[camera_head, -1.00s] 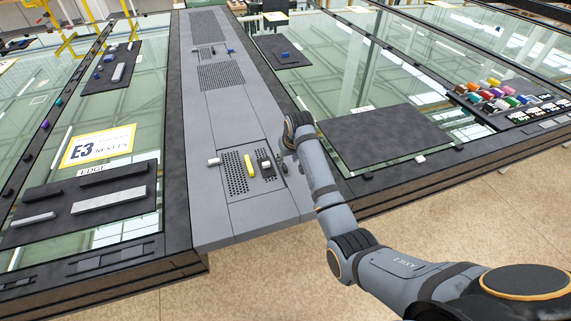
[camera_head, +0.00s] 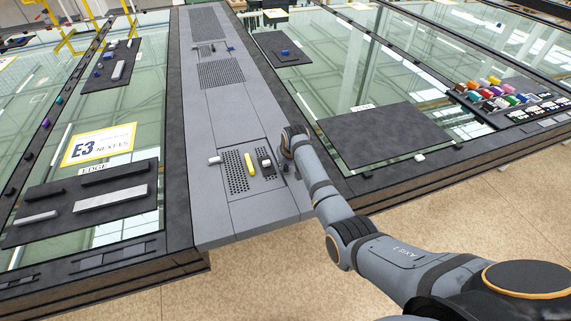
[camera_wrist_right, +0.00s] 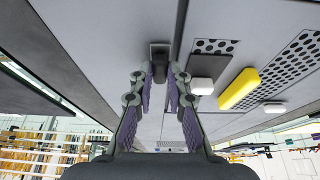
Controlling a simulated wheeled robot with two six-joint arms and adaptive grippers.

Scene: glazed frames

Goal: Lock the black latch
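My right gripper (camera_head: 284,167) is low over the right side of the grey central panel and mostly hidden by its wrist in the head view. In the right wrist view its two fingers (camera_wrist_right: 160,75) are apart, with a narrow gap between the tips. A black latch (camera_wrist_right: 159,66) on a small dark bracket shows in that gap, with a fingertip on each side. I cannot tell whether the fingers touch it. In the head view the latch is too small and covered to make out. My left gripper is not in view.
A yellow bar (camera_head: 250,164) and a white-topped dark block (camera_head: 265,164) sit close to the gripper, among perforated plates on the grey panel (camera_head: 240,210). A bare dark mat (camera_head: 385,135) lies on the glass to the right. The panel's near end is clear.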

